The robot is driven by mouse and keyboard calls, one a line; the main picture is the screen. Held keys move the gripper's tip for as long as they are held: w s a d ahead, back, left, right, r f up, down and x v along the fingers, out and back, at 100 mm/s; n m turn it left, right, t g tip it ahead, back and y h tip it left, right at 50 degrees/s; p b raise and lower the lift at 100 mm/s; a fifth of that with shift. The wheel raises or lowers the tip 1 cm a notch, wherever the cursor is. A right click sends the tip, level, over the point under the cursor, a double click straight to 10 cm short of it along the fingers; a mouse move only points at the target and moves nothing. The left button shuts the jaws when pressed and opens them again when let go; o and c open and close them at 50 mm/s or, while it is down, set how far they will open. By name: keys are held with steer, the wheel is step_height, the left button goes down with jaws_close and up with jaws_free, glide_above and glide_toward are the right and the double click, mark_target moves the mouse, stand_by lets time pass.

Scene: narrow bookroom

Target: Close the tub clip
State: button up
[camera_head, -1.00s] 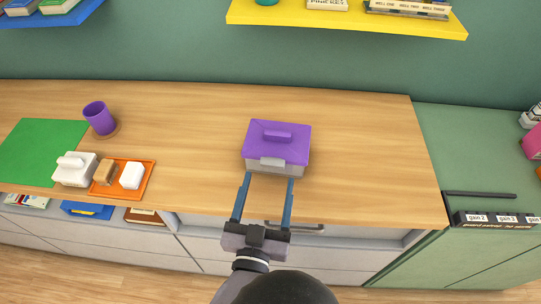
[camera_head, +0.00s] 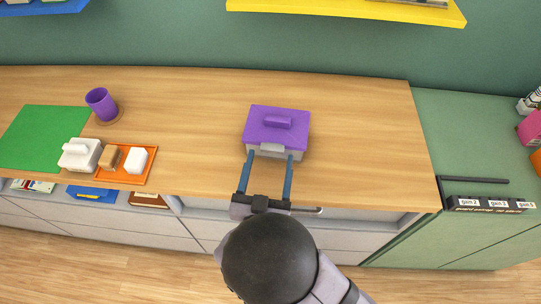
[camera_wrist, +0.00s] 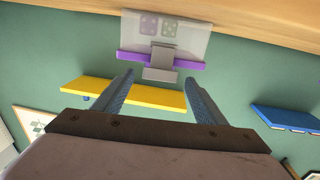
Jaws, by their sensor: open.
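The tub (camera_head: 276,128) stands on the wooden counter and has a purple lid with a raised handle. Its light grey clip (camera_head: 271,147) is at the middle of the front edge. In the wrist view, the tub (camera_wrist: 195,40) appears upside down, and its clip (camera_wrist: 162,58) projects past the purple lid edge as a flap. My gripper (camera_head: 270,156) is open and empty in front of the tub, its two blue fingers pointing at the front face, one on each side of the clip. In the wrist view, the clip's flap lies between the fingertips (camera_wrist: 158,77). I cannot tell whether they touch the tub.
An orange tray (camera_head: 126,178) with a brown block and a white block, a white lidded container (camera_head: 80,154), a green mat (camera_head: 38,138) and a purple cup (camera_head: 101,104) are on the left. The counter (camera_head: 370,140) is clear around the tub. A yellow shelf (camera_head: 350,12) hangs above.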

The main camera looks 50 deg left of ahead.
mark_target(272, 150)
steer(key=shift+x, duration=1)
steer(key=c, duration=1.1)
steer(key=shift+o, duration=0.2)
steer(key=p, duration=0.1)
steer(key=r+g+p, duration=0.1)
steer(key=shift+w+a+r+h+p, duration=0.15)
steer(key=shift+w+h+p, duration=0.1)
steer(key=shift+h+p, duration=0.15)
steer(key=p, duration=0.1)
steer(key=g+h+p, duration=0.1)
steer(key=shift+w+a+p, duration=0.2)
steer(key=shift+w+p, duration=0.1)
steer(key=shift+f, duration=0.2)
steer(key=o, duration=1.1)
steer(key=shift+c, duration=0.2)
steer(key=shift+s, duration=0.1)
